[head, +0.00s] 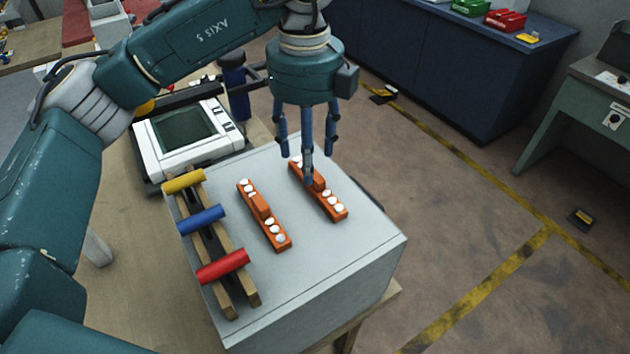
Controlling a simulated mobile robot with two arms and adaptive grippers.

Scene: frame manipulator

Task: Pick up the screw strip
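Two orange screw strips with white round screw heads and a raised middle block lie on the grey box top (365,248). One strip (263,213) lies nearer the middle of the top. The other strip (330,202) lies to its right, partly hidden by a finger. My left gripper (307,160) points down over this right strip, with its three blue fingers spread apart and nothing seen between them. The front finger's tip overlaps the strip's raised block in the picture; I cannot tell whether it touches. My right gripper is not in view.
A wooden rack (232,289) with yellow, blue and red rollers stands along the left edge of the box top. A white device with a dark screen (185,128) is behind it. The front right of the box top is clear. A blue cabinet (455,75) stands farther back.

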